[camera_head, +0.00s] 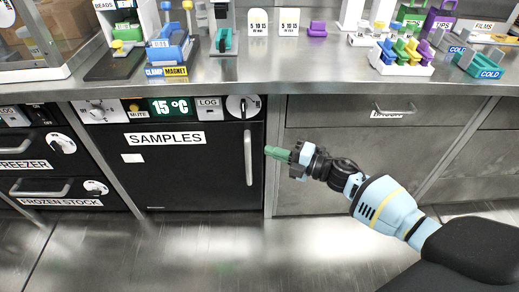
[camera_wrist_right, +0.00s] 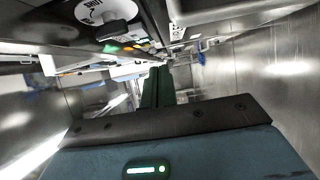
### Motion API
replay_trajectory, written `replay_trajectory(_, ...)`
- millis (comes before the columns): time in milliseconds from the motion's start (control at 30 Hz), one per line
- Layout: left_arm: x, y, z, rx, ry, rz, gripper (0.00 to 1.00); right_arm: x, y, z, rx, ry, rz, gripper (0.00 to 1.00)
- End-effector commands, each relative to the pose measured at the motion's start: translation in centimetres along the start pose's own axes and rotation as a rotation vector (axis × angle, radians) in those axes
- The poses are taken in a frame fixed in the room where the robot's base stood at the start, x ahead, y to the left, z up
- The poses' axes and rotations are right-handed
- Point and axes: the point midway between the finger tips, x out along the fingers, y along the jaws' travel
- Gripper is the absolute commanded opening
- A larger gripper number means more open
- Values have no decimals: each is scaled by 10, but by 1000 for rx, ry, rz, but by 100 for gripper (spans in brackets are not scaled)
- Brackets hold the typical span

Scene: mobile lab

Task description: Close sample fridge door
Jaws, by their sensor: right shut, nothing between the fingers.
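The sample fridge door (camera_head: 190,168) is a dark panel with a white SAMPLES label, under the counter at left of centre in the head view. It looks flush with its frame; I cannot tell whether a small gap is left. Its pale vertical handle (camera_head: 248,158) is near its right edge. My right gripper (camera_head: 268,151) has green fingers, shut and empty, just right of the handle. In the right wrist view the green fingers (camera_wrist_right: 157,88) are together. Whether they touch the door is unclear. My left gripper is not in view.
The steel counter (camera_head: 240,75) above carries racks, a clamp magnet and labelled stands. Freezer drawers (camera_head: 35,165) are left of the fridge, and grey drawers (camera_head: 345,165) are behind my right arm. The floor (camera_head: 180,250) in front is clear.

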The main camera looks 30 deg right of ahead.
Motion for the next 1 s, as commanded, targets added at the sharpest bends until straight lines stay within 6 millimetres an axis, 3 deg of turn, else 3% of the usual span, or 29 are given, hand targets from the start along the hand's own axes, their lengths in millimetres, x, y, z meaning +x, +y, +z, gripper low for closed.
replay_trajectory(100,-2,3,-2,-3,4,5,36,-23,0,5,-1,0,-2,0)
replay_trajectory(333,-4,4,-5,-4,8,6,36,-50,0,11,0,0,0,0)
replay_trajectory(867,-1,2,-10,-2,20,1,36,-56,-1,11,4,0,1,0)
replay_trajectory(1000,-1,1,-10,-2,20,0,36,-62,-19,-5,78,-28,-6,0)
